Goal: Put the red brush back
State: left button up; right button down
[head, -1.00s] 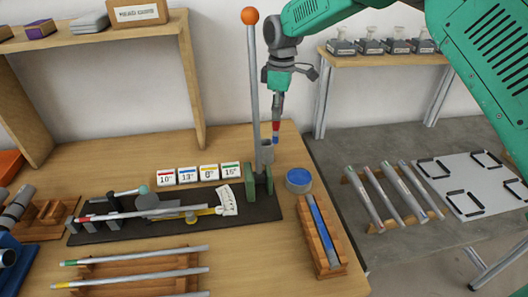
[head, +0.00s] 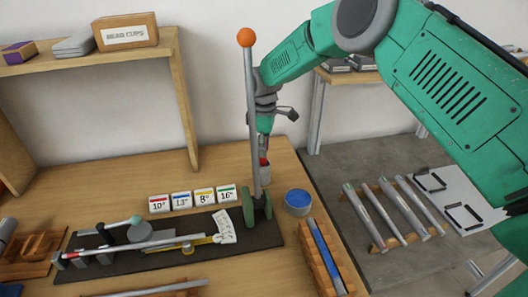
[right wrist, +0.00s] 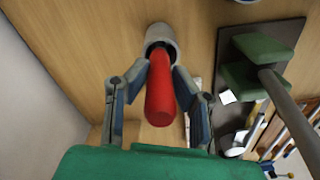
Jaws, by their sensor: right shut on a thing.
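The red brush (right wrist: 160,95) is in my right gripper (right wrist: 158,88), whose two fingers are shut on its sides. In the right wrist view its far end goes into the mouth of a grey cup (right wrist: 160,40), and the tip is hidden. In the head view my right gripper (head: 264,150) is just above the cup (head: 265,175), with a little red of the brush (head: 264,161) showing between. The cup stands right beside the upright post, so the contact with its bottom is not visible. My left gripper is not in view.
A grey post with an orange ball (head: 246,37) rises close left of the gripper. A round blue-topped tin (head: 298,200) stands to the right. The black jig base (head: 160,245) and number cards (head: 181,201) lie left. A wooden shelf (head: 90,60) stands behind.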

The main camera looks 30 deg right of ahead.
jog(key=shift+a+f, duration=0.4)
jog(key=shift+f, duration=0.3)
jog(key=shift+d+f, duration=0.15)
jog(key=shift+d, duration=0.05)
jog(key=c, duration=1.4)
grip_release()
jog(key=shift+d, duration=0.15)
jog(key=shift+o, duration=0.2)
jog(key=shift+d+f, duration=0.1)
jog(key=shift+d, duration=0.15)
jog(key=shift+a+r, duration=0.25)
jog(key=shift+r, duration=0.15)
jog(key=r, duration=0.7)
jog(key=r+b, duration=0.1)
jog(key=r, duration=0.3)
jog(key=shift+d+r, duration=0.2)
jog(key=shift+d, duration=0.05)
jog(key=shift+a+r, duration=0.1)
jog(key=shift+a, duration=0.15)
